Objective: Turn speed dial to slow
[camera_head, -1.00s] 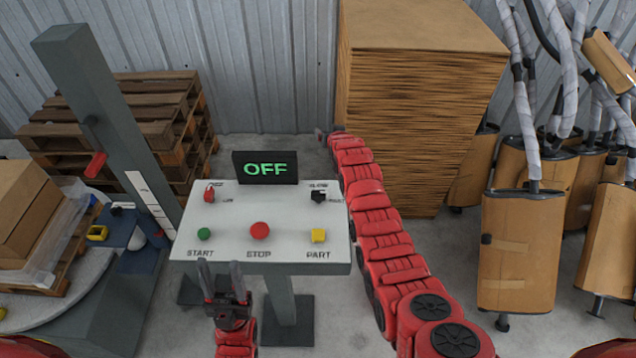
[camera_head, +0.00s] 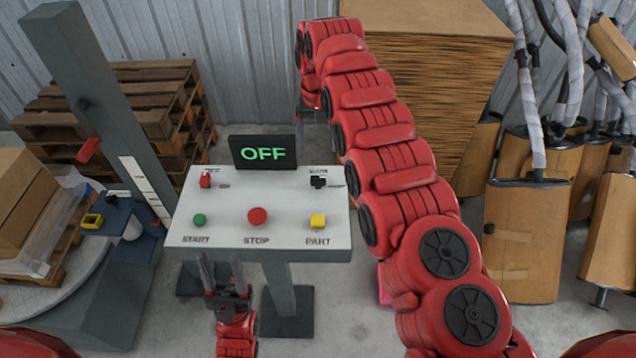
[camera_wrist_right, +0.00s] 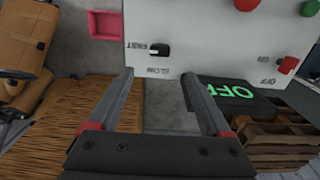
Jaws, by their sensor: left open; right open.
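The control panel (camera_head: 215,230) is a white slab on a grey post. Its black speed dial (camera_head: 318,182) sits at the upper right. In the right wrist view the dial (camera_wrist_right: 160,50) lies between the labels FAST and SLOW, its knob beside FAST. My right gripper (camera_wrist_right: 157,82) is open and empty, its fingers pointing towards the panel edge near the dial, with a gap left. In the head view the right arm reaches past the panel's right side and its fingertips are not clear. My left gripper (camera_head: 222,268) is open and empty below the panel's front edge.
The panel also holds a red switch (camera_head: 205,180), green START (camera_head: 199,219), red STOP (camera_head: 257,216) and yellow PART (camera_head: 318,220) buttons. A display (camera_head: 264,152) reading OFF stands behind. A cardboard stack (camera_head: 430,80) is behind my right arm; pallets (camera_head: 130,110) stand left.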

